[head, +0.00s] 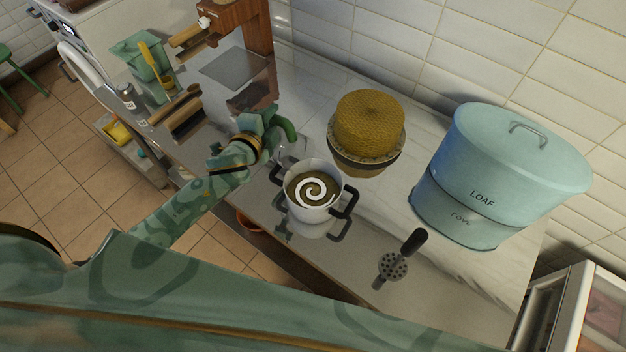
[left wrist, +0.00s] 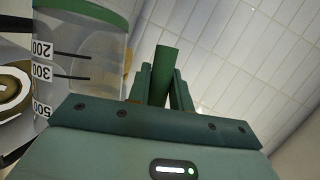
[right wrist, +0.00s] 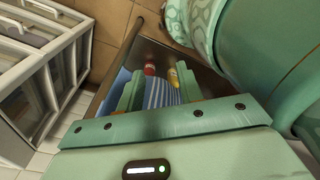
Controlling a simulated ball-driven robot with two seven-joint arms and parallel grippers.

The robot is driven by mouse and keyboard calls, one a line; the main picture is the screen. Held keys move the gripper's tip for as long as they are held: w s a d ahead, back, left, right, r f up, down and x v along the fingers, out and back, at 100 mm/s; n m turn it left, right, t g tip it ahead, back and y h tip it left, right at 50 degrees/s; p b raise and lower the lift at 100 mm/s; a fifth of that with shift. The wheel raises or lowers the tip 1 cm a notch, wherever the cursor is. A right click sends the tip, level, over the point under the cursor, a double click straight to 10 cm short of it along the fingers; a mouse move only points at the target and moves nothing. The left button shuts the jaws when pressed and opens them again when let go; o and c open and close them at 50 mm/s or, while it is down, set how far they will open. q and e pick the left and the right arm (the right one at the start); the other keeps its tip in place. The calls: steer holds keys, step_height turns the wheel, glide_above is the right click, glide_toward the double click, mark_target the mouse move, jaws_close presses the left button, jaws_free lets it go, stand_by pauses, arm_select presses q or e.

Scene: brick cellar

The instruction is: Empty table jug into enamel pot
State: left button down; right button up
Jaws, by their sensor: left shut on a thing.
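The enamel pot (head: 331,208), white with dark side handles, stands on the counter and holds brown contents with a white spiral on top. My left gripper (head: 268,138) is just behind and left of it, shut on the green handle (head: 288,130) of the jug. In the left wrist view the handle (left wrist: 165,72) sits between the fingers, and the clear jug (left wrist: 95,72) with a green band and volume marks shows beside it. The jug's body is hard to make out in the head view; I cannot tell its contents. My right gripper (right wrist: 160,92) is open and empty, outside the head view.
A golden domed item (head: 369,122) on a stand is behind the pot. A blue LOAF bin (head: 490,180) stands right. A dark perforated tool (head: 393,266) lies in front. A wooden-trimmed machine (head: 240,30) and a green container (head: 135,55) are at left. Striped cloth (right wrist: 160,94) lies below the right gripper.

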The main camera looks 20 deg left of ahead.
arm_select(q)
steer(key=shift+w+a, duration=0.15)
steer(key=shift+a, duration=0.25)
steer(key=w+a+f+n+g+h+b, duration=0.4)
steer(key=w+a+f+n+h+b, duration=0.15)
steer(key=a+f+n, duration=0.4)
step_height(320, 180, up, 7)
steer(key=a+h+p, duration=0.1)
steer(key=p, duration=0.5)
steer(key=shift+s+a+r+p, duration=0.15)
steer(key=shift+s+a+p, duration=0.15)
steer(key=shift+s+p, duration=0.1)
steer(key=shift+w+n, duration=0.1)
steer(key=shift+n, duration=0.15)
